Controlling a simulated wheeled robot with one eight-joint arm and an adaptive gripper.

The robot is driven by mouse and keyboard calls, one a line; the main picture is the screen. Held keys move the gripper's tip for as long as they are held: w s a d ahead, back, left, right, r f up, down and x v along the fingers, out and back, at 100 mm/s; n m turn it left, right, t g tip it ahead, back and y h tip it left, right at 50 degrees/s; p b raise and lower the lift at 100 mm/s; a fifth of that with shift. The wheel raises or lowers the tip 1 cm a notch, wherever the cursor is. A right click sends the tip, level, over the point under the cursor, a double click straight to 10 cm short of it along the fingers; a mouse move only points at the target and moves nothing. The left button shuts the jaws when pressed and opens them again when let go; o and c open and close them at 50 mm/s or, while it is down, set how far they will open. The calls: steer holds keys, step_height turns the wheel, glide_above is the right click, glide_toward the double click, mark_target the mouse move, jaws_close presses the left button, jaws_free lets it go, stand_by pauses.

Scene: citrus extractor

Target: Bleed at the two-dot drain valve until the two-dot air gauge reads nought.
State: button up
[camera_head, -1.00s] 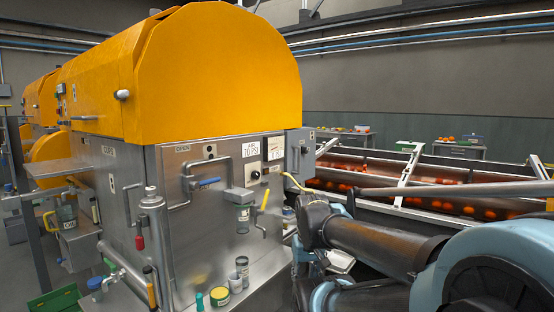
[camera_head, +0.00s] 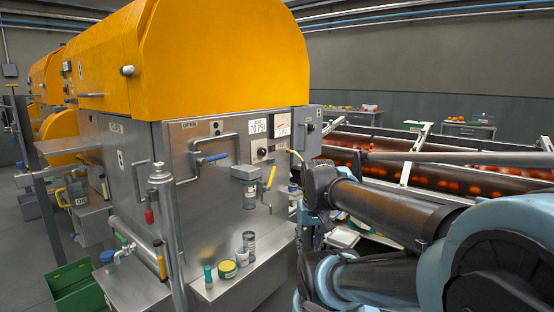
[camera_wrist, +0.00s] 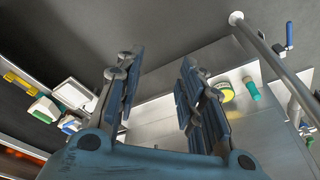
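On the steel front of the extractor, a dial gauge (camera_head: 283,123) sits beside an AIR 70 PSI sign (camera_head: 259,128); its needle and dots are too small to read. Below are a clear bowl (camera_head: 249,196) under a grey block and a yellow-handled valve (camera_head: 269,180). I cannot tell which valve bears two dots. My gripper (camera_wrist: 158,72) is open and empty in the wrist view, above the floor and ledge. My arm covers the right of the head view.
An upright post (camera_head: 165,225) stands before the front panel. A green box (camera_head: 80,287) is on the floor at left. The orange-filled conveyor (camera_head: 430,178) runs right.

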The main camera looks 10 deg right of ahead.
steer(key=w+a+r+m+t, duration=0.1)
steer(key=w+a+r+m, duration=0.1)
steer(key=w+r, duration=1.5)
steer(key=m+t+y, duration=0.1)
steer(key=t+y, duration=0.1)
glide_toward(273, 170)
steer(key=x, duration=1.1)
steer(key=shift+d+f, duration=0.1)
steer(key=shift+f, duration=0.05)
steer(key=shift+c, duration=0.2)
jaws_close()
